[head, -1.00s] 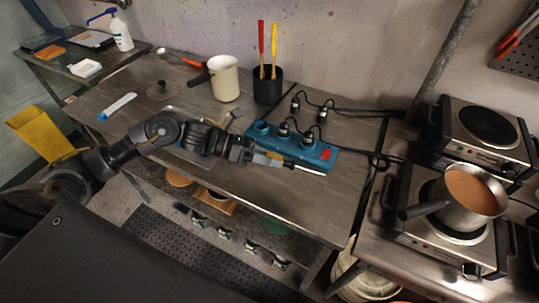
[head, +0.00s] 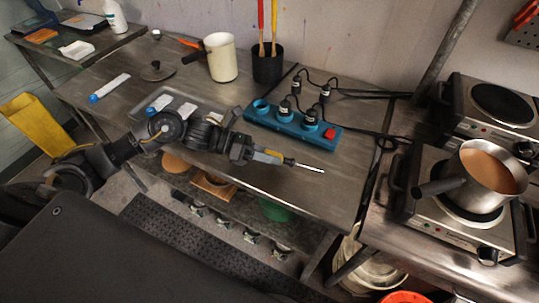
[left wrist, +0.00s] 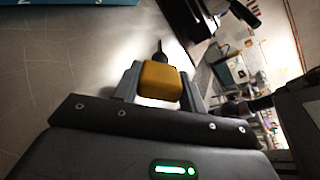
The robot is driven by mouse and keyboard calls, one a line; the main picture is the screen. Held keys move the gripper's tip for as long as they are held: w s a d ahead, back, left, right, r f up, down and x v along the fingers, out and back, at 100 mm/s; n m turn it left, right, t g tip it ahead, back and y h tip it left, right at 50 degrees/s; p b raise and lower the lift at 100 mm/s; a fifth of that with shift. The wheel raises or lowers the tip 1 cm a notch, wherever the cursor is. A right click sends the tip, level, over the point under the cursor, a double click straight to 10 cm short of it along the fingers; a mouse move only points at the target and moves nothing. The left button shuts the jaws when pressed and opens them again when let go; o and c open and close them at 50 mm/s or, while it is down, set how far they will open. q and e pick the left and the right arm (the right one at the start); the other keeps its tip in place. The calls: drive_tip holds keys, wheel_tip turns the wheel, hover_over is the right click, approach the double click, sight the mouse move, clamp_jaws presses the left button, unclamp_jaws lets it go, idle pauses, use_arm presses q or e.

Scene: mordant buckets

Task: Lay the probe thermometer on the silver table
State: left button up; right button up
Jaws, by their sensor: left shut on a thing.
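My right gripper is not in view.
A blue power strip (head: 291,122) with plugs and cables lies behind the thermometer. A grey tray (head: 205,110) is behind my arm. A white pot (head: 222,59) and a black holder (head: 267,66) stand farther back. Hot plates with a saucepan (head: 463,184) are at right. The table's front right is clear.

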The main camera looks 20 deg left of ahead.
use_arm(q)
drive_tip(key=o, duration=1.1)
drive_tip(key=shift+c, duration=0.2)
drive_tip(key=shift+s+a, duration=0.1)
drive_tip(key=shift+a, duration=0.4)
drive_tip(key=b+v, duration=0.3)
drive_tip(key=v, duration=0.5)
drive_tip(key=shift+s+a+r, duration=0.1)
drive_tip(key=shift+a, duration=0.25)
drive_tip(key=shift+s+a+r+b, duration=0.15)
drive_tip(key=shift+a+r+b, duration=0.15)
drive_tip(key=shift+a, duration=0.2)
